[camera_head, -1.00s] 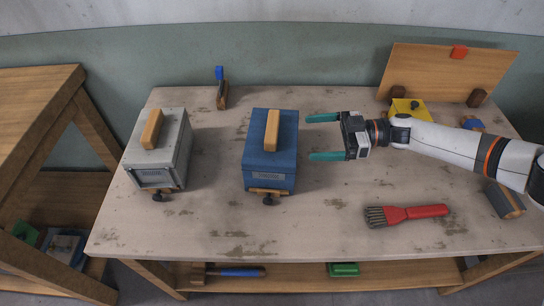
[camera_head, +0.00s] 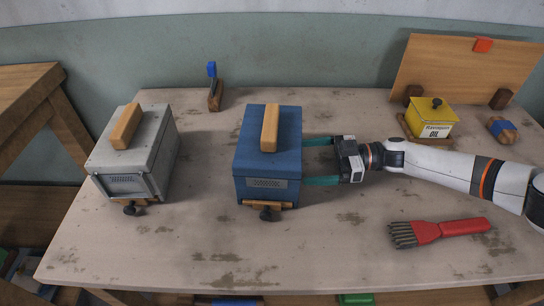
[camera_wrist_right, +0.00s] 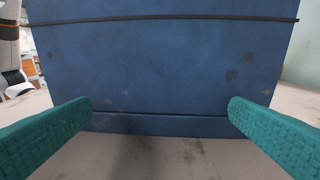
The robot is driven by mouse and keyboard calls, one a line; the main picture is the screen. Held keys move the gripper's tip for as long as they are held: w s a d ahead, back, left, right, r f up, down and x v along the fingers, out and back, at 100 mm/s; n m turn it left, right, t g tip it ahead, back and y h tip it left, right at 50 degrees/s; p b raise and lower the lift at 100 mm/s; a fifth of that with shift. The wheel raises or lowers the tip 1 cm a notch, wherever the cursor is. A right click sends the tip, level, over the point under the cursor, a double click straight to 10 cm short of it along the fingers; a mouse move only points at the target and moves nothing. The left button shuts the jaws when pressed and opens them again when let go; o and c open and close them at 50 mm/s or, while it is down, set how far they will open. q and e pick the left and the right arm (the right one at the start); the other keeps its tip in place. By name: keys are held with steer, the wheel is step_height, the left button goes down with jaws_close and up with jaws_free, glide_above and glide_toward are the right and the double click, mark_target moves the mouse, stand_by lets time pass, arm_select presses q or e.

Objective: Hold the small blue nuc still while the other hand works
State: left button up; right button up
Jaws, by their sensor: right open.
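The small blue nuc (camera_head: 267,182) stands upright on the table, with a wooden handle on its lid and a wooden piece with a dark knob at its front foot. My right gripper (camera_head: 305,161) is at its right side, its teal fingers spread and pointing at the blue wall. In the right wrist view the blue wall of the nuc (camera_wrist_right: 165,70) fills the middle, and the open fingers of my right gripper (camera_wrist_right: 160,112) lie low to either side with nothing between them. I cannot tell whether the fingertips touch the wall. My left gripper is not in view.
A grey box (camera_head: 138,160) with a wooden handle stands left of the nuc. A red brush (camera_head: 440,232) lies at front right. A yellow oil tin (camera_head: 430,120) and a leaning wooden board (camera_head: 465,75) are at back right. The table (camera_head: 330,240) is bare in front of the nuc.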

steer(key=a, duration=0.5)
steer(key=shift+s+a+f+b, duration=0.15)
steer(key=shift+f+b, duration=0.1)
steer(key=shift+b, duration=0.15)
steer(key=shift+a+f+p, duration=0.1)
steer(key=shift+a+p, duration=0.2)
steer(key=shift+a, duration=0.65)
steer(key=shift+a+f, duration=0.15)
steer(key=shift+a, duration=0.55)
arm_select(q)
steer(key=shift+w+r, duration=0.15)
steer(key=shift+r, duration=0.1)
arm_select(e)
jaws_close()
steer(key=c, duration=0.6)
jaws_free()
